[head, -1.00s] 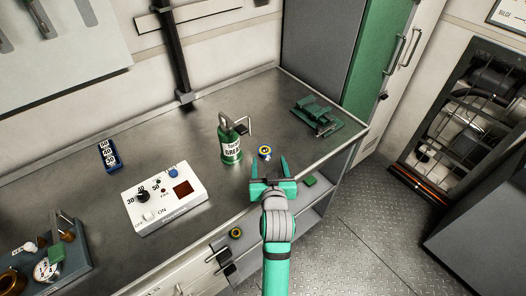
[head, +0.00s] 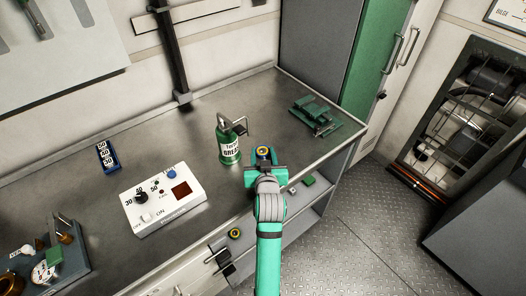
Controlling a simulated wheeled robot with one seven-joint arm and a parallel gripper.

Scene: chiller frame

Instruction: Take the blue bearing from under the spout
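The bearing is to the right of and nearer than the spout tip.
A white control box (head: 162,207) with knobs and a dark red display stands to the left. A green fixture (head: 316,116) is at the bench's back right. The bench between box and dispenser is clear.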

